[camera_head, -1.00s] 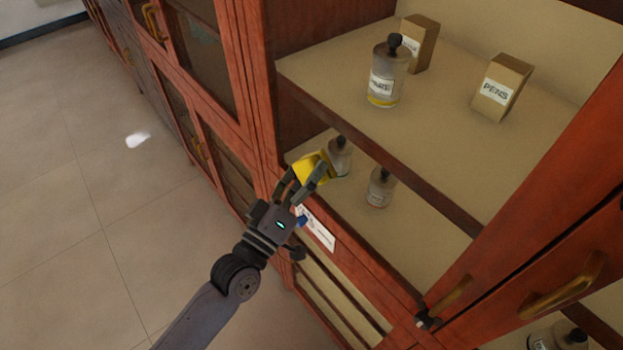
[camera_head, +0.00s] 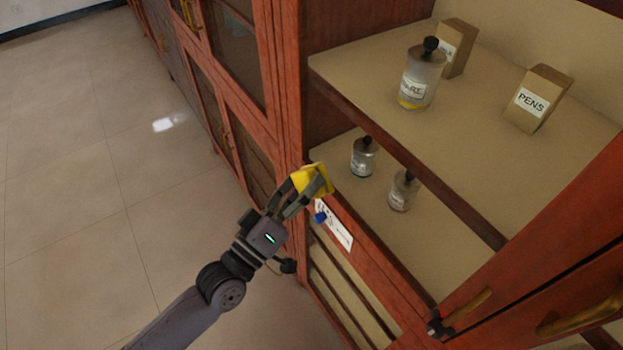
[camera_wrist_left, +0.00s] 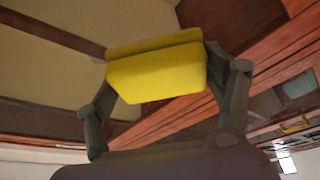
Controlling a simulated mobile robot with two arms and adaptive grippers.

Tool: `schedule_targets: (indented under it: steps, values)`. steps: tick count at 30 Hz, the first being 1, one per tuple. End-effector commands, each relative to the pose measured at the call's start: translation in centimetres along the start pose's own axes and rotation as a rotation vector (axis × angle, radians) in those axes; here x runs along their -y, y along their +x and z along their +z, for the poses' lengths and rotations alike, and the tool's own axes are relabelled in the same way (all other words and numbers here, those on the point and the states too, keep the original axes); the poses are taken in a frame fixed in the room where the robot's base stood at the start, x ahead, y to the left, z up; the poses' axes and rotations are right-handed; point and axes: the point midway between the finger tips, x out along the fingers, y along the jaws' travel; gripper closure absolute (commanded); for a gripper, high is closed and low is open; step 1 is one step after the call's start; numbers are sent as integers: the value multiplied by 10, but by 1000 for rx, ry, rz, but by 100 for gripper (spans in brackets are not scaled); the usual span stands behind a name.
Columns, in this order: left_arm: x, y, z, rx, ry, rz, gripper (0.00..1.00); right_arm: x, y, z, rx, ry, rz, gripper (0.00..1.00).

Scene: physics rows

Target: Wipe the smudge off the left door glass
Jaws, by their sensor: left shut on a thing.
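My left gripper (camera_head: 297,194) is shut on a yellow sponge-like block (camera_head: 314,179) in front of the cabinet's left upright, by the edge of the lower shelf. The block also shows between both fingers in the left wrist view (camera_wrist_left: 158,74). It appears apart from any glass. A glazed door (camera_head: 238,45) stands at the far upper left of the head view; I cannot make out a smudge on it. At the lower right is a red-brown door with a brass handle (camera_head: 569,309).
The open cabinet has an upper shelf (camera_head: 375,85) with a stoppered bottle (camera_head: 421,77), a box marked PENS (camera_head: 537,98) and another box (camera_head: 458,48). Two bottles (camera_head: 363,158) stand on the lower shelf near the block. A white label (camera_head: 334,226) is on the front rail. Open floor (camera_head: 80,200) lies left.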

Motion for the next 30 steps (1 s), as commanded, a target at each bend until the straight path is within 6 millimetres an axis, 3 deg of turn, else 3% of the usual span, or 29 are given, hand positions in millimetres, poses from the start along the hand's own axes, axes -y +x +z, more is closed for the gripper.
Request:
schedule_targets:
  steps: [10,20,30]
  values:
    - [0,-3,-1,0,1,0,46,0,0,0,0,0,0,53]
    - [0,-27,-11,1,1,0,46,0,-1,0,0,0,0,53]
    - [0,-28,-12,-1,0,1,46,0,-1,0,0,0,0,53]
